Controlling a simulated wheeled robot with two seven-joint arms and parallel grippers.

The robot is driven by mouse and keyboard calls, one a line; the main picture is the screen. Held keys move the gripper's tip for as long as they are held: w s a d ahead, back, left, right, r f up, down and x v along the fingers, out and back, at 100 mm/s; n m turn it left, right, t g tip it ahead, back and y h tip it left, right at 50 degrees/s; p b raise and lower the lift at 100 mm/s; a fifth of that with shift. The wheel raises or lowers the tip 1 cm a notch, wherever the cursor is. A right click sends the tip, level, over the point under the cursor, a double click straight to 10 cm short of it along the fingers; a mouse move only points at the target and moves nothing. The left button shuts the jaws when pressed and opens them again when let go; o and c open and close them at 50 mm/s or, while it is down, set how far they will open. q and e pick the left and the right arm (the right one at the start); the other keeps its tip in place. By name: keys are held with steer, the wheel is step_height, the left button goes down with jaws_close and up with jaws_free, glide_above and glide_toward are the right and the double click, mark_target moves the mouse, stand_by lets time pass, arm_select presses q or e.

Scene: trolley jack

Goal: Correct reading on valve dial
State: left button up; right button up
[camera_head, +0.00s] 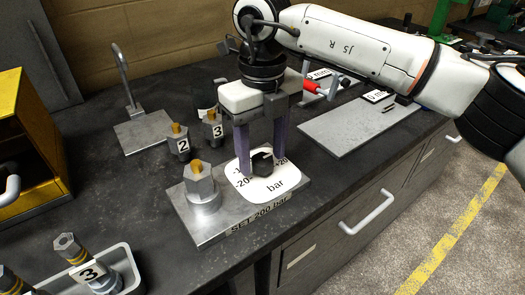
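The valve block is a grey metal plate (215,228) marked "SET 200 bar" on its front edge. On it lies a white dial (281,187) marked "bar", with -20 and +20 at its sides; its upper part is hidden. A black knob (262,162) stands on the dial. A grey hex fitting with a brass top (200,186) stands at the plate's left. My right gripper (262,165) points down from above, its two purple fingers on either side of the knob; whether they touch it I cannot tell. My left gripper is out of view.
Number-tagged fittings 2 (179,143) and 3 (214,130) stand behind the plate. A tray (131,265) with fittings is front left, a yellow cabinet (30,150) far left. A bracket with a hook (140,128) and a bare metal plate (350,128) stand farther back.

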mark_target(262, 159)
step_height(262, 159, up, 10)
stand_by(0.7)
steer(key=shift+s, duration=0.1)
